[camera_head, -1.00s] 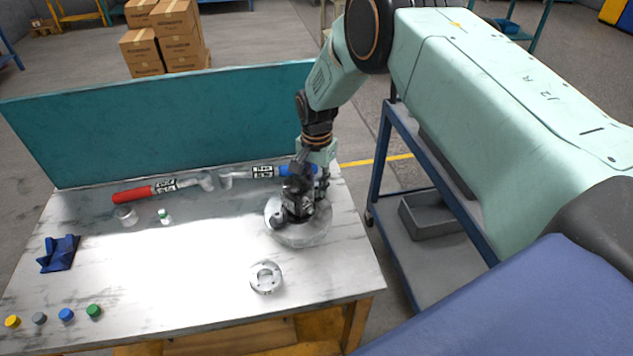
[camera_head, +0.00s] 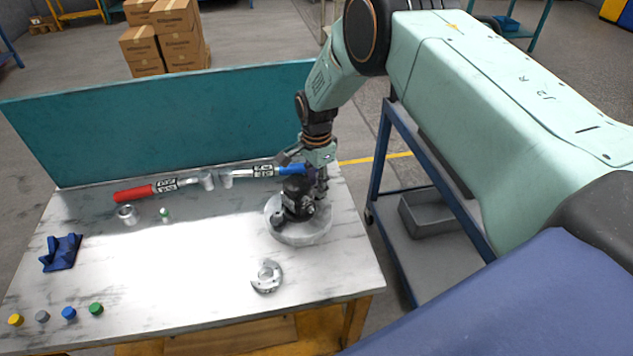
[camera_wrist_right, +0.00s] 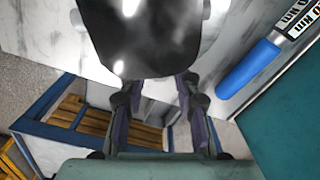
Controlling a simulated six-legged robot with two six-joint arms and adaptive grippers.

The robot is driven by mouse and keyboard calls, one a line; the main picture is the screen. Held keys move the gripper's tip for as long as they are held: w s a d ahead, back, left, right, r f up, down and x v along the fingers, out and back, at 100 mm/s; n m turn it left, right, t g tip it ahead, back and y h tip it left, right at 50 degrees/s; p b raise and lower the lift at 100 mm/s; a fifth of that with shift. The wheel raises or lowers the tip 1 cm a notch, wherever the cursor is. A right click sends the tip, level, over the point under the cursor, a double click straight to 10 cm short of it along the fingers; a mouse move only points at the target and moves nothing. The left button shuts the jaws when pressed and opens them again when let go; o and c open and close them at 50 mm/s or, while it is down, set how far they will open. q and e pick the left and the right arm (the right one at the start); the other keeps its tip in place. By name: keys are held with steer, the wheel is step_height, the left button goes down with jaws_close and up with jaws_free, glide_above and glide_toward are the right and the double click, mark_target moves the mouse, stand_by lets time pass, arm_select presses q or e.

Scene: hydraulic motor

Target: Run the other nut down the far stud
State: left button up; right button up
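The dark hydraulic motor (camera_head: 297,196) stands on a round grey base (camera_head: 300,236) at the right of the table. My right gripper (camera_head: 307,176) is at the motor's top, on its far right side. In the right wrist view, the motor's dark body (camera_wrist_right: 145,35) fills the top middle. The two fingers of the right gripper (camera_wrist_right: 157,88) stand apart there, with their tips close to the motor's edge. I see nothing held between them, though the tips are partly hard to make out. The nuts and the far stud cannot be told apart. My left gripper is not in view.
A metal ring part (camera_head: 266,277) lies in front of the base. A red-handled wrench (camera_head: 135,193) and a blue-handled one (camera_head: 290,169) lie by the teal panel (camera_head: 170,125). A blue holder (camera_head: 62,252) and several coloured caps are at left. The middle of the table is clear.

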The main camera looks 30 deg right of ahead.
steer(key=shift+r+p, duration=1.35)
steer(key=shift+r, duration=0.45)
steer(key=shift+o, duration=0.4)
steer(key=o, duration=0.5)
step_height(320, 180, up, 6)
steer(key=p, duration=0.4)
